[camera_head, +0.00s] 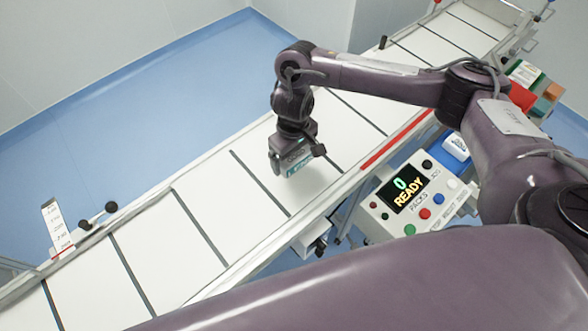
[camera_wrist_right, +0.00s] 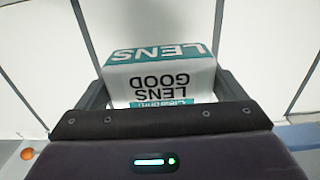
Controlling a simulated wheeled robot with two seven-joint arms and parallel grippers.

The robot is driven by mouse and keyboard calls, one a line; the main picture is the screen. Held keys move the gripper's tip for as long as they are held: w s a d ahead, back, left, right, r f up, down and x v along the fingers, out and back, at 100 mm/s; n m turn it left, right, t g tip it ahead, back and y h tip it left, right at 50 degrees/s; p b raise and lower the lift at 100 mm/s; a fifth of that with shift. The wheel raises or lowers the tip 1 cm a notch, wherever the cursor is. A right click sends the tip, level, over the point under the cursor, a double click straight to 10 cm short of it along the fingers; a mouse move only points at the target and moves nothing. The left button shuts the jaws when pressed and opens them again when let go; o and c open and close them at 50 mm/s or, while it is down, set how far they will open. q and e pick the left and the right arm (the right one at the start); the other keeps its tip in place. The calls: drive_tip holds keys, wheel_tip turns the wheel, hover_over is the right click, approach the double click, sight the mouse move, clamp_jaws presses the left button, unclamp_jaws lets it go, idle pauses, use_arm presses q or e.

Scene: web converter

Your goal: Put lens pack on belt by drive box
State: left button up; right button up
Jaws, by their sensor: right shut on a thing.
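My right gripper (camera_head: 291,158) is over the white belt (camera_head: 205,238), between two dark cross strips. It is shut on the lens pack, a white and teal box of which only a small teal part (camera_head: 302,166) shows in the head view. In the right wrist view the lens pack (camera_wrist_right: 160,78) sits between the two dark fingers, with "LENS" and "GOOD" upside down. I cannot tell whether its underside touches the belt. A small white box (camera_head: 314,240) is fixed under the belt's near edge; I cannot tell whether it is the drive box. My left gripper is not in view.
A control panel (camera_head: 413,199) reading "0 READY" stands beside the belt's near rail, with a blue container (camera_head: 455,147) behind it. A red strip (camera_head: 397,139) runs along that rail. A white scale plate (camera_head: 57,229) and black knobs stand at the far rail. The belt at left is clear.

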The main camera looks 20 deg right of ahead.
sight(293, 162)
wheel_tip(293, 162, down, 3)
drive_tip(key=shift+f+b, duration=0.15)
drive_tip(key=shift+b, duration=0.25)
wheel_tip(293, 162, down, 3)
drive_tip(key=shift+f+b, duration=0.2)
drive_tip(key=shift+b, duration=0.65)
drive_tip(key=shift+f, duration=0.15)
drive_tip(key=o, duration=0.8)
drive_tip(key=shift+c, duration=0.2)
wheel_tip(293, 162, up, 11)
drive_tip(key=p, duration=0.4)
drive_tip(key=shift+r, duration=0.65)
